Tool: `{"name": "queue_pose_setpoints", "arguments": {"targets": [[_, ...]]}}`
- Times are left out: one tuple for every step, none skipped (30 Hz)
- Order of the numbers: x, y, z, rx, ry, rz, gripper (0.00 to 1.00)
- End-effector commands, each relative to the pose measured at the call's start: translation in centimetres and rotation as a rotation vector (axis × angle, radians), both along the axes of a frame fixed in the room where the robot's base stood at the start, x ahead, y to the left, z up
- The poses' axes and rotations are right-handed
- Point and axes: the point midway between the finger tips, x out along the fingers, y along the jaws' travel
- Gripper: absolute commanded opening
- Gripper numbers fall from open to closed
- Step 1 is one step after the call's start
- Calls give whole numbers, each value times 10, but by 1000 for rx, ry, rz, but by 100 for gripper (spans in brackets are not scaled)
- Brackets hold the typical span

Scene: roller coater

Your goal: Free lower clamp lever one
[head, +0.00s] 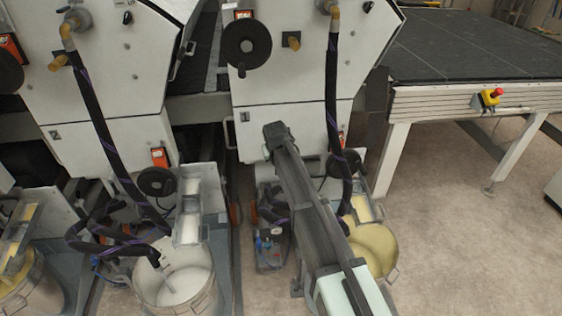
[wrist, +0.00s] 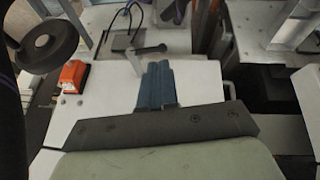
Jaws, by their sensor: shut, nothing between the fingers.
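In the wrist view, a small dark grey lever (wrist: 147,50) stands on a short post at the upper edge of a white panel. It looks like a clamp lever; I cannot read a number on it. The blue fingers of my gripper (wrist: 158,70) are shut side by side and empty. Their tips lie just below the lever in the picture, slightly right of its post; I cannot tell whether they touch it. In the head view, my arm reaches up to the white machine front, and the lever and fingertips cannot be made out.
In the wrist view, a black handwheel (wrist: 48,42) and an orange box (wrist: 72,77) lie left of the fingers. In the head view, a black hose (head: 332,110) hangs right of my arm, above a yellow bucket (head: 378,248). Floor (head: 460,235) is clear at right.

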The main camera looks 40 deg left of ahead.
Motion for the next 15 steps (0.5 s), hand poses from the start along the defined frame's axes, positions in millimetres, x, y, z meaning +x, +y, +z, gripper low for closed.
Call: {"name": "queue_pose_setpoints", "arguments": {"targets": [[15, 16, 4, 6, -17, -3, 0], [21, 21, 4, 8, -27, -6, 0], [27, 26, 4, 11, -38, -10, 0], [31, 30, 5, 15, -46, -13, 0], [35, 33, 6, 19, -56, -15, 0], [39, 36, 8, 24, -68, -18, 0], [42, 38, 9, 28, -77, -22, 0], [45, 40, 10, 35, -87, -25, 0], [47, 40, 12, 46, -102, -32, 0], [48, 40, 13, 53, -108, -36, 0], [48, 41, 14, 61, -112, -40, 0], [49, 42, 14, 70, -113, -45, 0], [49, 42, 14, 74, -113, -48, 0], [49, 42, 14, 75, -111, -51, 0], [48, 42, 14, 76, -110, -53, 0]]}}
